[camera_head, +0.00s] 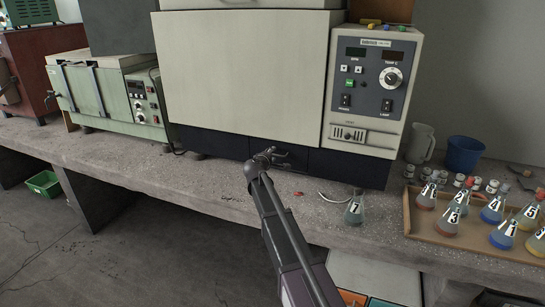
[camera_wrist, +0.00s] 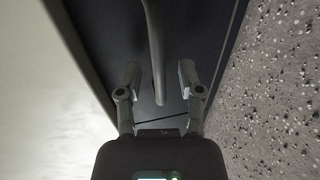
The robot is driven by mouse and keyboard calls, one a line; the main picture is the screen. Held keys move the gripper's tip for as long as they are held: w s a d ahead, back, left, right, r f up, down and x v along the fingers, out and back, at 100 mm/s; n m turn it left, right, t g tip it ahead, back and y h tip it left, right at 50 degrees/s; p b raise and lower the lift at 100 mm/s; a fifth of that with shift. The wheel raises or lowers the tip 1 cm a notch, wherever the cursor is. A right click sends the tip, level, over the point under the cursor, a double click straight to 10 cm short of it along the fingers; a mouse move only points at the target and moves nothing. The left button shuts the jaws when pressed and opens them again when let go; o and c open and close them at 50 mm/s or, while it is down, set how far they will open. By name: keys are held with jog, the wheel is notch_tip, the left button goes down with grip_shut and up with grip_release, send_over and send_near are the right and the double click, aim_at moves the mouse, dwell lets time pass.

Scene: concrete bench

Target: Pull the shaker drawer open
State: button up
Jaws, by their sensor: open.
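The shaker (camera_head: 245,70) is a large cream cabinet on a dark base at the back of the bench. Its drawer front (camera_head: 297,163) is a dark panel in that base and looks flush with the panels beside it. My gripper (camera_head: 272,154) is in front of this panel and partly hides it. In the wrist view, the drawer's grey bar handle (camera_wrist: 155,40) runs down between the two spread fingers of my gripper (camera_wrist: 158,80). Gaps show on both sides of the handle, so neither finger appears to touch it.
The concrete bench (camera_head: 235,205) is close below my gripper. A flask marked 7 (camera_head: 354,209), a curved metal item (camera_head: 333,198) and a small red item (camera_head: 298,194) lie or stand to the right. A wooden tray (camera_head: 420,232) of flasks is farther right.

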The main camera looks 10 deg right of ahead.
grip_shut()
jog(key=shift+s, duration=0.15)
